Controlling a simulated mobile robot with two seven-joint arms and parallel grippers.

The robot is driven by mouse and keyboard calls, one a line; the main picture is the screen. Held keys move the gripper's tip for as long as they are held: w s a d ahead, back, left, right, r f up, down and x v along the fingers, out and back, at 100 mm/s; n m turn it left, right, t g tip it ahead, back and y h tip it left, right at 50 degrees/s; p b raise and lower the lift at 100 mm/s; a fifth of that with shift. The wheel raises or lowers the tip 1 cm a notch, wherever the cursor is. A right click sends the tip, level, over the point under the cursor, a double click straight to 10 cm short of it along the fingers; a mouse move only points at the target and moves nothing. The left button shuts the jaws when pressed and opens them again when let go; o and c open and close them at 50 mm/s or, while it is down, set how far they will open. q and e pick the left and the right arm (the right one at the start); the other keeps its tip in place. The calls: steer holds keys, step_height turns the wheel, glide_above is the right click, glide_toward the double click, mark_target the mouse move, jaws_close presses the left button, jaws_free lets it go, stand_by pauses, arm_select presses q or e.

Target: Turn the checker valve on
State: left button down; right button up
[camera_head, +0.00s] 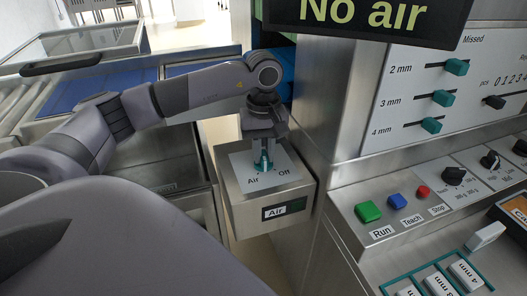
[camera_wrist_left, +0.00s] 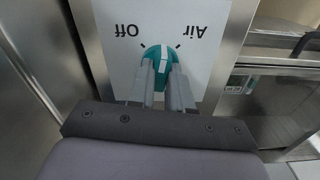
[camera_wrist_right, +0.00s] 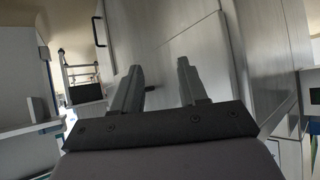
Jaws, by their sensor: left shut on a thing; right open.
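The checker valve is a teal knob (camera_head: 263,164) on the top plate of a steel box (camera_head: 238,200) marked "Air" and "Off". My left gripper (camera_head: 263,150) comes down from above and is shut on the knob. In the left wrist view the knob (camera_wrist_left: 158,54) sits between the two fingers, its pale line lying between the "Off" and "Air" marks. A sign (camera_head: 365,14) above reads "No air". My right gripper (camera_wrist_right: 160,68) shows only in the right wrist view, open and empty, before pale cabinet panels.
A steel cabinet (camera_head: 325,95) stands right beside the valve box. To its right is a control panel with a green Run button (camera_head: 368,211), a blue Teach button (camera_head: 397,201), a red Stop button (camera_head: 422,191) and teal sliders (camera_head: 444,98). A conveyor lies at the left.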

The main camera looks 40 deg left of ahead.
mark_target(263, 155)
arm_select(q)
steer(key=m, duration=0.3)
steer(key=shift+m, duration=0.3)
steer(key=shift+m+b, duration=0.35)
steer(key=shift+m, duration=1.35)
steer(key=c, duration=1)
jaws_free()
steer(key=shift+c, duration=0.2)
step_height(263, 155, up, 7)
steer(key=shift+r+p, duration=0.1)
steer(key=shift+p, duration=0.25)
